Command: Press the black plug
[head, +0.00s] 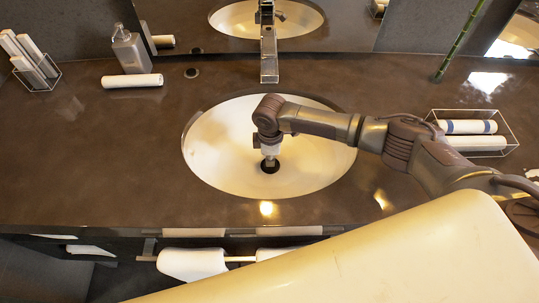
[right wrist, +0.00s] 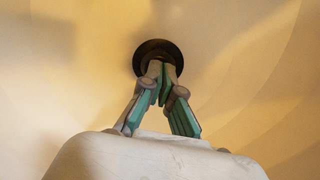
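The black plug (head: 276,168) is a small dark disc at the bottom of the pale oval sink (head: 215,150). In the right wrist view the plug (right wrist: 157,47) shows just beyond my fingertips as a dark round disc. My right gripper (head: 269,160) reaches down into the sink, its fingertips over the plug and hiding part of it. In the right wrist view the two fingers of my right gripper (right wrist: 160,72) meet at the tips, with nothing seen between them. I cannot tell whether the tips touch the plug. My left gripper is out of view.
A chrome faucet (head: 269,60) stands behind the sink. At left are a soap dispenser (head: 130,50), a rolled white towel (head: 132,80) and a wire rack (head: 40,75). A wire basket of rolls (head: 470,142) lies at right. The brown counter (head: 110,150) left of the sink is clear.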

